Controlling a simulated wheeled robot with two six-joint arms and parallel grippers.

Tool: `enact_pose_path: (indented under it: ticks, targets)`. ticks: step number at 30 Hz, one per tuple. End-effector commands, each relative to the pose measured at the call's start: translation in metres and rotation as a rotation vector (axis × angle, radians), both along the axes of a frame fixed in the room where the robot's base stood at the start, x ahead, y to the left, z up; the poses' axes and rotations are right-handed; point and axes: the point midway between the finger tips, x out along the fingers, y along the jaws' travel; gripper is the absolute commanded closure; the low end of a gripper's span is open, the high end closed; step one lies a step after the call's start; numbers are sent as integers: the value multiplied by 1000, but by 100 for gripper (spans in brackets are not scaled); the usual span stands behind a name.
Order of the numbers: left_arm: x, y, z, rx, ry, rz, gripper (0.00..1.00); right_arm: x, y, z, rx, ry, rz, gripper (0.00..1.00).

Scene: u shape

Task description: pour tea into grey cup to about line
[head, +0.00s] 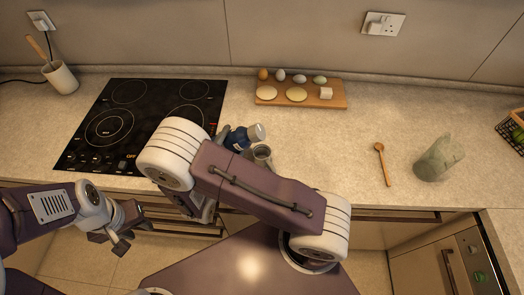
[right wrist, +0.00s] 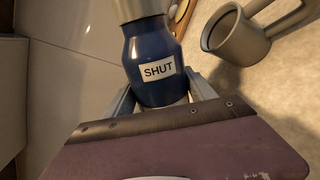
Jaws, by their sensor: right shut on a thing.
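A dark blue flask (head: 237,138) with a silvery top is beside the grey cup in the head view, leaning right in the picture. In the right wrist view the flask (right wrist: 157,60) bears a white label reading "SHUT". My right gripper (right wrist: 162,98) is shut on the flask's body; my arm mostly hides it in the head view. The grey cup (head: 262,152) is partly covered by my arm. In the right wrist view the cup (right wrist: 240,36) shows its handle; its inside is dark, and I cannot make out a line. My left gripper (head: 132,230) is open and empty before the counter.
A black hob (head: 110,125) lies left of the flask. A wooden board (head: 330,101) with eggs and round pieces is behind. The counter between board and spoon is clear.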

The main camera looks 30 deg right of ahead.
Motion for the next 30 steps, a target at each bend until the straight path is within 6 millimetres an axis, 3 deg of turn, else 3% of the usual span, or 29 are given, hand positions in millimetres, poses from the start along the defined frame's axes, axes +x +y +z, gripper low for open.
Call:
enact_pose_path:
  ticks: [30]
  targets:
    - [0,0,-5,0,0,0,64,1,1,-3,48,-40,0,100]
